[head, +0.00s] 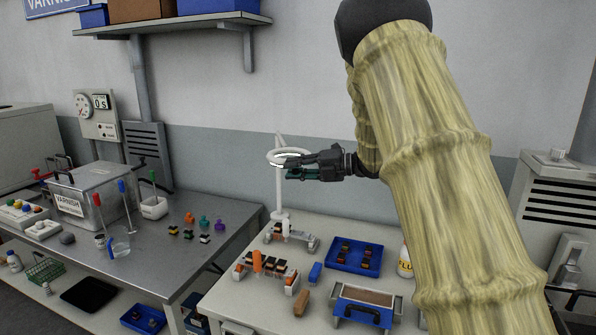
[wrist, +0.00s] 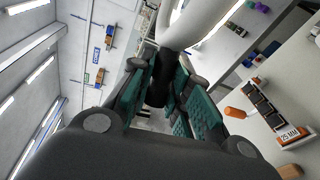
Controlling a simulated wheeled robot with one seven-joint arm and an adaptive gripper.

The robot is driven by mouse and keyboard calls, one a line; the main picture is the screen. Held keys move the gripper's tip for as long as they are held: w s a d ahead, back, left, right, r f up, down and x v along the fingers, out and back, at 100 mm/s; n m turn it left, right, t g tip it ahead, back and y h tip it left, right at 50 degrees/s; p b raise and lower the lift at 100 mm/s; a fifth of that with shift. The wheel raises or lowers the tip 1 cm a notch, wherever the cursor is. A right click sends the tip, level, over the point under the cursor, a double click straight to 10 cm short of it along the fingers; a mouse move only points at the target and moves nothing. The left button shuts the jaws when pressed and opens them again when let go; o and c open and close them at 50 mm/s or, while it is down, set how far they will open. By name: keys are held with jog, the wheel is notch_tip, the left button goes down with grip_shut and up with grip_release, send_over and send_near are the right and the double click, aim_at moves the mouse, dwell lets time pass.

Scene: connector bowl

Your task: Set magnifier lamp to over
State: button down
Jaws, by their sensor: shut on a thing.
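The magnifier lamp is a white ring head (head: 290,153) on a thin white post (head: 279,192) that stands at the back left of the white bench. The ring sits level with my gripper, and part of it is hidden behind the fingers. My gripper (head: 297,168) reaches in from the right and is shut at the lamp head. In the wrist view the white ring (wrist: 205,22) curves across the top. A dark handle-like piece of the lamp (wrist: 160,85) lies between the green-padded fingers of my gripper (wrist: 165,72).
The white bench (head: 335,231) holds a small clamp stand (head: 292,238), an orange-handled connector row (head: 265,268), a blue tray (head: 355,257) and a yellow-labelled bottle (head: 404,262). A grey metal table (head: 215,257) with a varnish box (head: 90,192) stands left. A shelf (head: 180,22) hangs above.

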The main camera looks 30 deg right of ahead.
jog(key=shift+d, duration=0.25)
jog(key=c, duration=1.8)
grip_release()
jog(key=o, duration=0.5)
jog(key=shift+s+d, duration=0.2)
jog(key=shift+d, duration=0.15)
jog(key=shift+w+a, duration=0.15)
jog(key=shift+a, duration=0.15)
jog(key=v, duration=1.2)
jog(key=shift+d+f, duration=0.15)
jog(key=shift+d, duration=0.05)
